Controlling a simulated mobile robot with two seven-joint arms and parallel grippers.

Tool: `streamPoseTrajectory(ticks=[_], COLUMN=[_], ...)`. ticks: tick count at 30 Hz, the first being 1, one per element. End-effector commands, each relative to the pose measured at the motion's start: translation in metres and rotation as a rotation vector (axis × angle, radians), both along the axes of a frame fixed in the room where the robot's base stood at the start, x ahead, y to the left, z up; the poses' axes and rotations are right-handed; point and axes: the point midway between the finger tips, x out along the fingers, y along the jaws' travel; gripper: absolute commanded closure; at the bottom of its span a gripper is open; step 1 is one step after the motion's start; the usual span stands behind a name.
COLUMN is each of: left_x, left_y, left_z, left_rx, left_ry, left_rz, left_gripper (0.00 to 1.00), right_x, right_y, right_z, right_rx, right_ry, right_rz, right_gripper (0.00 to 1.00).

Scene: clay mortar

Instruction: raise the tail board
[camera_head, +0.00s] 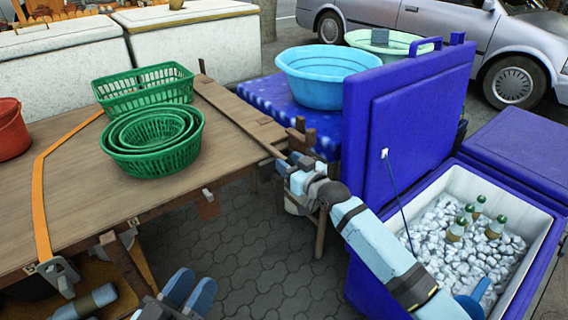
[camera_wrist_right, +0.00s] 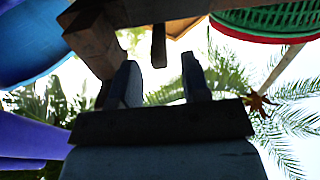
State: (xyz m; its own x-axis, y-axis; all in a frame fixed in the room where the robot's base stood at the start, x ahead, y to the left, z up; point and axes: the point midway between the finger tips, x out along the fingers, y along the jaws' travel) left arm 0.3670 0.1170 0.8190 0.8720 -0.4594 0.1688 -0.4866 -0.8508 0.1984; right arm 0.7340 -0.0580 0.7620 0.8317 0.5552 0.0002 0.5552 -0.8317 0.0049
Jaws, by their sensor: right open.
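A wooden plank (camera_head: 238,112), seemingly the tail board, runs along the right edge of the wooden cart bed (camera_head: 75,190). It looks about level with the bed, not upright. My right gripper (camera_head: 291,166) is at the plank's near right end, by some short wooden posts. In the right wrist view its two fingers (camera_wrist_right: 160,85) stand apart, with dark wood (camera_wrist_right: 95,40) just beyond them. Whether they touch the wood is unclear. My left gripper (camera_head: 188,290) is low at the bottom of the head view, fingers apart and empty, away from the plank.
Green baskets (camera_head: 155,157) sit on the bed and an orange strap (camera_head: 38,200) crosses it. A blue basin (camera_head: 325,92) stands on a blue table behind the plank. An open blue cooler (camera_head: 535,235) with ice and bottles is close right of my right arm. Paving (camera_head: 235,255) below is clear.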

Motion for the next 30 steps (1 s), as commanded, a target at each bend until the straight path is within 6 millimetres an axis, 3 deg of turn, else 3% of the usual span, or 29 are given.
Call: streamPoseTrajectory(ticks=[6, 16, 17, 22, 30], left_x=[0.001, 0.001, 0.001, 0.001, 0.001], left_y=[-0.001, -0.001, -0.001, -0.001, -0.001], left_z=[-0.012, -0.013, -0.013, -0.013, -0.011], left_rx=[0.016, 0.021, 0.02, 0.02, 0.019], left_ry=[0.031, 0.04, 0.041, 0.041, 0.037], left_rz=[-0.008, -0.01, -0.011, -0.011, -0.01], left_gripper=[0.63, 0.63, 0.63, 0.63, 0.63], right_x=[0.019, 0.022, 0.022, 0.022, 0.022], right_y=[0.013, 0.015, 0.015, 0.015, 0.015], right_z=[-0.001, 0.0, 0.0, 0.0, 0.001], right_rx=[-0.001, -0.001, -0.001, -0.001, 0.005], right_ry=[-0.001, -0.001, -0.001, -0.001, 0.005], right_rz=[0.0, 0.0, 0.0, 0.0, 0.0], right_gripper=[0.57, 0.57, 0.6, 0.99, 1.0])
